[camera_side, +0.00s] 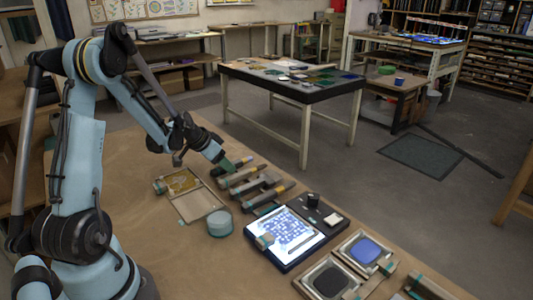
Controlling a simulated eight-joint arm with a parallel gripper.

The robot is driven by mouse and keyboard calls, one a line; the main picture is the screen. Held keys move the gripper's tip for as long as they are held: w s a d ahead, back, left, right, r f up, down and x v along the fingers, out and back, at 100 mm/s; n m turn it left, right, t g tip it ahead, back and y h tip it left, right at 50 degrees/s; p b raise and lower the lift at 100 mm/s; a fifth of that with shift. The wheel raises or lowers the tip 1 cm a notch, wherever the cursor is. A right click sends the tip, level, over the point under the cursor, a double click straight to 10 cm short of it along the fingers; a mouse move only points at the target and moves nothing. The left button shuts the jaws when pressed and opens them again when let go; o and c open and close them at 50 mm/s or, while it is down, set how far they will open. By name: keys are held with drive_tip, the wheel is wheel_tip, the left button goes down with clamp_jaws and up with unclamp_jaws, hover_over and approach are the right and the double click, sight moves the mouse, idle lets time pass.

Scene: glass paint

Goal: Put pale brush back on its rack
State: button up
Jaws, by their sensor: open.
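My gripper (226,164) reaches down at the far end of the brown table, beside the rack (262,192). Its jaws are open, but the fingertips are small and partly hidden in this view. The rack is a group of grey bars and holders with several handles lying across it. One dark handle with a yellow part (245,162) lies at its far end, close to the gripper. Another handle with an orange-brown part (282,188) lies at its near end. I cannot tell which handle is the pale brush. No brush is visibly held.
A lit panel with blue pattern (290,235) and trays with a blue pad (364,250) and a dark pad (328,282) lie to the right.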

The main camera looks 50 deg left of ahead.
drive_tip(key=v, duration=1.1)
drive_tip(key=s+d+r, duration=0.1)
drive_tip(key=s+d, duration=0.1)
drive_tip(key=d, duration=1.1)
drive_tip(key=s+d+r, duration=0.2)
drive_tip(key=d, duration=1)
drive_tip(key=shift+d, duration=0.35)
